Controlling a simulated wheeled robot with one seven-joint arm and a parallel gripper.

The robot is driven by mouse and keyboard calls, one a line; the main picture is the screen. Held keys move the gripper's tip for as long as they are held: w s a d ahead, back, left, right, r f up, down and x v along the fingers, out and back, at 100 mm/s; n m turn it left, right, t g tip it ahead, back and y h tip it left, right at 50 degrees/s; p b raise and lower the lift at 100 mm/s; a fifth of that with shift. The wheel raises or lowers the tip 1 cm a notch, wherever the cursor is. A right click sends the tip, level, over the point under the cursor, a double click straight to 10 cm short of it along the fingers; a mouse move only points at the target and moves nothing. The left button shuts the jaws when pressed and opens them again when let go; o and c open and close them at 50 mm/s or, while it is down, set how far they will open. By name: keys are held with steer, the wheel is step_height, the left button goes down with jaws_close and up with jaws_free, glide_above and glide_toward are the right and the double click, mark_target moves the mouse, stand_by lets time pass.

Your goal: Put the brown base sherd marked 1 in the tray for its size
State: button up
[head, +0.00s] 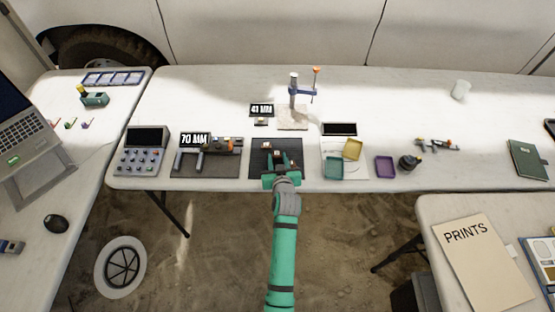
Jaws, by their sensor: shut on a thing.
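My gripper (283,160) is at the front of the dark mat (290,146) and is shut on a small sherd, mostly hidden by the fingers. Its mark cannot be read. Small brown sherds with pale labels lie on the mat, one near the back (267,144) and one just left of the fingers (266,158). Their numbers are too small to read. To the right are a yellow tray (353,149), a teal tray (334,169) and a purple tray (385,166), apart from my gripper. The yellow and teal trays sit close together on a white sheet.
A measuring tool with a "70 MM" display (195,140) stands left of the mat. A "43 MM" display (262,110) and a clamp-like stand (293,97) are behind it. A dark tool (409,162) stands right of the purple tray. The table's back right is mostly clear.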

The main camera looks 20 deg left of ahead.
steer(key=o, duration=0.7)
steer(key=shift+f, duration=0.15)
steer(key=o, duration=0.4)
